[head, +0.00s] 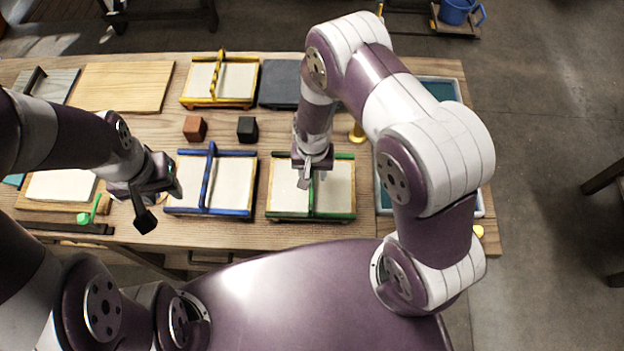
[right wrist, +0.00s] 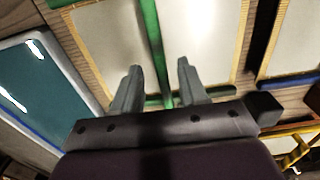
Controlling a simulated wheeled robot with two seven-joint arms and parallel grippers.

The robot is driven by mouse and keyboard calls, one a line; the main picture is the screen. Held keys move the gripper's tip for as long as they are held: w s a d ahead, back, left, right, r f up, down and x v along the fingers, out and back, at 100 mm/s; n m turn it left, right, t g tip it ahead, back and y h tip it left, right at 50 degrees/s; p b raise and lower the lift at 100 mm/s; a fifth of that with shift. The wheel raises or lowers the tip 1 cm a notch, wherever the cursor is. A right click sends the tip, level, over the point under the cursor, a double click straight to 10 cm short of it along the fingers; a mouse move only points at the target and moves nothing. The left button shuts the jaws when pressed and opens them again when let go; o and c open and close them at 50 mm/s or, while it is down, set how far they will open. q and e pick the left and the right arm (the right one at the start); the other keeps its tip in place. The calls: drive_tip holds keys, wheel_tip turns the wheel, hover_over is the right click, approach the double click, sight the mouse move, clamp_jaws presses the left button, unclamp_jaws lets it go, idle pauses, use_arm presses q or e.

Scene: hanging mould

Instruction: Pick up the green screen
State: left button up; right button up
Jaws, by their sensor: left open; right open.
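The green screen (head: 335,188) lies on the table at the centre front, a pale panel with a green frame and a green bar across its middle. It also shows in the right wrist view (right wrist: 200,35), with the green bar (right wrist: 149,35) running up between the fingers. My right gripper (head: 312,180) is open above the screen; in the right wrist view its fingertips (right wrist: 160,68) stand on either side of the bar's line. I cannot tell how far above the bar they are. My left gripper (head: 160,208) is open and empty at the left, beside the blue screen.
The blue screen (head: 232,186) lies just left of the green one. A yellow screen (head: 236,83), a brown block (head: 195,128) and a black block (head: 247,129) sit farther back. A teal-filled tray (head: 440,90) stands to the right. A wooden board (head: 125,86) lies at the back left.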

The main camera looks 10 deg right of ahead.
sight(312, 175)
wheel_tip(312, 175, down, 3)
drive_tip(key=shift+s+a+f, duration=0.1)
drive_tip(key=shift+a, duration=0.05)
clamp_jaws()
